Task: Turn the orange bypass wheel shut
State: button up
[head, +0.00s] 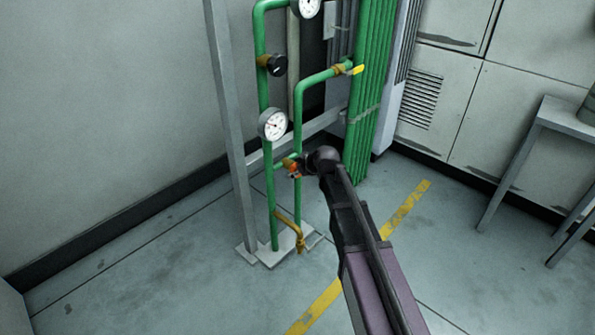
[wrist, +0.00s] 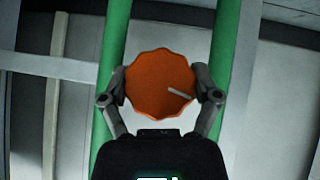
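The orange bypass wheel (wrist: 158,80) fills the middle of the wrist view, a scalloped disc with a short pale mark at its lower right. My gripper (wrist: 160,92) has one finger against or very near each side of its rim; the fingers are spread to the wheel's width. In the head view a small part of the orange wheel (head: 290,167) shows beside the end of my arm, between two green upright pipes. My gripper (head: 300,168) is small there and partly hidden by my wrist. The valve body behind the wheel is hidden in the wrist view.
Green pipes (head: 297,130) stand on a pale base plate (head: 268,251), with round gauges (head: 272,125) and a yellow-handled valve (head: 356,70). A brass fitting (head: 300,240) sits low. A grey post (head: 228,100) stands left. A grey table (head: 568,117) is at right. The floor at left is clear.

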jog(key=c, duration=0.3)
jog(key=shift+w+y, duration=0.1)
jog(key=shift+y, duration=0.2)
jog(key=shift+m+g+y, duration=0.5)
jog(key=shift+m+g, duration=0.1)
jog(key=shift+g, duration=0.4)
jog(key=shift+f+m+g+y+b, duration=0.15)
jog(key=shift+m+g+y+b, duration=0.45)
jog(key=shift+m+g+y, duration=0.4)
jog(key=m+g+y+b, duration=0.2)
jog(key=y+b, duration=0.1)
jog(key=shift+g+b, duration=0.35)
jog(key=shift+g, duration=0.05)
jog(key=shift+s+m+g+y+b, duration=0.2)
jog(key=shift+m+g+y+b, duration=0.4)
jog(key=shift+b, duration=0.35)
jog(key=shift+a+r+y, duration=0.1)
jog(key=shift+r+y, duration=0.1)
jog(key=shift+y, duration=0.1)
